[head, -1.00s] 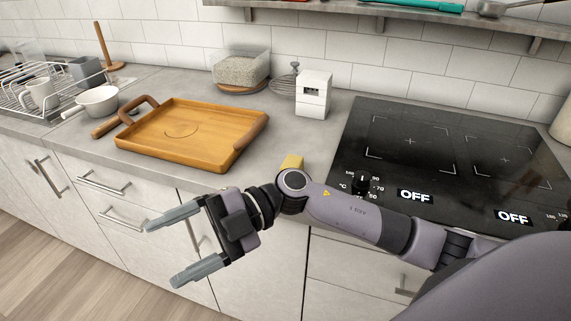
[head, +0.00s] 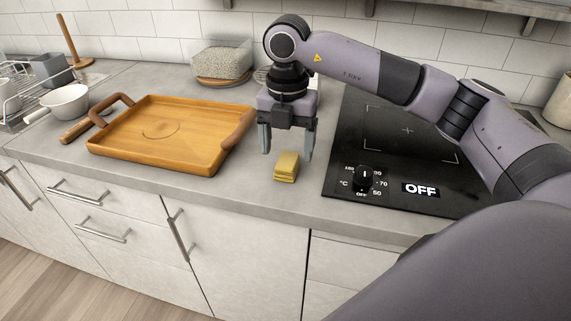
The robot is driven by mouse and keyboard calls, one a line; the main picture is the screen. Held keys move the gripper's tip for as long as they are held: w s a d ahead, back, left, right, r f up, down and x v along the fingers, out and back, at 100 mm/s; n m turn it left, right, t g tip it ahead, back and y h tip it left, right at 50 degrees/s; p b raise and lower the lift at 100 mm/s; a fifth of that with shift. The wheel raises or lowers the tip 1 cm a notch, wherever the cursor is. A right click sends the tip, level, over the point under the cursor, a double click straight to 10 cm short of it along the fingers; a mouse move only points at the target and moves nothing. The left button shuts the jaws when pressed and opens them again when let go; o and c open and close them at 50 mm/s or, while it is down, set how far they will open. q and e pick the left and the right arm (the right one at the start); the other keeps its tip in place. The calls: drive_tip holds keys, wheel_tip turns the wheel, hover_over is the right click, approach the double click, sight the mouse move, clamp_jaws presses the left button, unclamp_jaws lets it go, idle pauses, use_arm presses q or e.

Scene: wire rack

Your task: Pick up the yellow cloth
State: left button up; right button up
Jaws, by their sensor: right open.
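The yellow cloth (head: 286,167) is a small folded stack lying on the grey counter, between the wooden tray and the black cooktop. My right gripper (head: 287,156) points down just above or behind the cloth, with its two grey fingers spread wide. The fingers are open and empty. The cloth shows between and slightly in front of the fingertips; I cannot tell the exact height gap. My left gripper is not in view.
A wooden tray (head: 150,157) with handles lies left of the cloth. The cooktop (head: 345,150) with a knob (head: 364,178) is close on the right. A glass container (head: 222,62) stands behind. A white pan (head: 66,102) and wire rack (head: 30,92) are far left. The counter's front strip is clear.

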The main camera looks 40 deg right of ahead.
drive_tip(key=f, duration=0.4)
drive_tip(key=shift+w+d+p, duration=0.15)
drive_tip(key=shift+w+p, duration=0.15)
drive_tip(key=shift+f, duration=0.55)
drive_tip(key=c, duration=1)
drive_tip(key=shift+c, duration=0.2)
drive_tip(key=shift+r, duration=0.15)
wheel_tip(320, 180, up, 13)
wheel_tip(320, 180, up, 7)
drive_tip(key=p, duration=0.2)
hover_over(286, 161)
drive_tip(key=shift+o, duration=0.4)
drive_tip(key=shift+s, duration=0.1)
